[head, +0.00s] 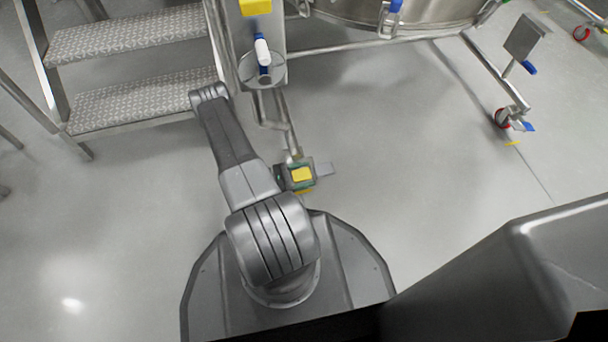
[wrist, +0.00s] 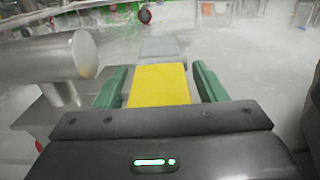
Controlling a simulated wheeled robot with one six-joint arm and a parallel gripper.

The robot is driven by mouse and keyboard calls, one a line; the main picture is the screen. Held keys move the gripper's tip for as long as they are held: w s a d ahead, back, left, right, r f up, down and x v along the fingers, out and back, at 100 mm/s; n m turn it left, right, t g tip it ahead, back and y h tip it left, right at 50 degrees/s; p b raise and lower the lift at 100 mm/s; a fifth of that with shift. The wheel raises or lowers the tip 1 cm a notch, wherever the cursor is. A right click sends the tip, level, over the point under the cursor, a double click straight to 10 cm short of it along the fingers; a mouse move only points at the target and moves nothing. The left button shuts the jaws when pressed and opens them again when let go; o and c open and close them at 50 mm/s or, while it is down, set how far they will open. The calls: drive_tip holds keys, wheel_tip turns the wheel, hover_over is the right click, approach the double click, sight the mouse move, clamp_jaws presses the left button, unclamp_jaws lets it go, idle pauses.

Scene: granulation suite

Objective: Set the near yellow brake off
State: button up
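The near yellow brake (head: 302,174) is a flat yellow pad low down at the foot of a metal frame leg. It also fills the middle of the wrist view (wrist: 160,86), with a grey plate (wrist: 163,48) just beyond it. My gripper (head: 300,176) is down at the pad. In the wrist view its two green fingers (wrist: 161,84) stand on either side of the pad, with narrow gaps showing. The fingers are apart and do not visibly grip it. The pad's near end is hidden behind the gripper body.
A thick metal tube (wrist: 55,62) lies close to the left of my gripper. Steps with tread plates (head: 140,100) stand at the left. A red-wheeled caster (head: 502,117) with a blue tab is at the right. The floor between is clear.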

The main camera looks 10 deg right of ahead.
drive_tip(key=c, duration=1.2)
drive_tip(key=shift+r+y+p, duration=0.35)
drive_tip(key=shift+y+p, duration=0.05)
drive_tip(key=shift+p, duration=0.15)
drive_tip(key=shift+y, duration=0.3)
drive_tip(key=shift+f, duration=0.15)
drive_tip(key=o, duration=1.4)
drive_tip(key=a+p, duration=0.1)
drive_tip(key=a, duration=0.3)
drive_tip(key=a+r+p, duration=0.1)
drive_tip(key=a, duration=0.4)
drive_tip(key=a+p, duration=0.1)
drive_tip(key=a, duration=0.3)
drive_tip(key=shift+s+a+r, duration=0.25)
drive_tip(key=shift+a+r, duration=0.1)
drive_tip(key=shift+r, duration=0.05)
